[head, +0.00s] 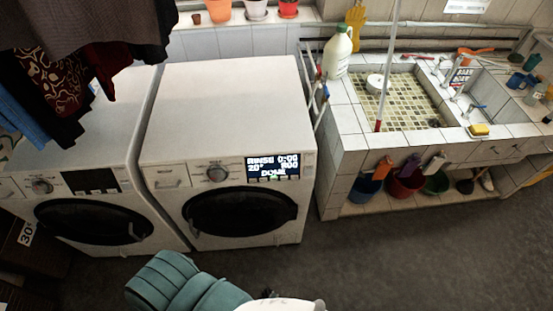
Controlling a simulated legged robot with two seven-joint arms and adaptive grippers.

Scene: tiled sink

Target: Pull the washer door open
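Two white front-loading washers stand side by side. The right washer (226,125) has a lit display (272,167) showing "RINSE 0:00" and other figures. Its round dark door (245,212) appears shut, with a handle (191,227) at the door's left edge. The left washer (75,150) also has a round dark door (95,221) that looks shut, and its display is dark. Neither of my grippers can be made out in the head view.
Clothes (85,50) hang over the left washer. A tiled sink (400,100) stands at right, with a white bottle (338,52) on its rim and buckets (405,187) below. Cardboard boxes (25,235) are at the left edge. The grey floor (400,260) at lower right is clear.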

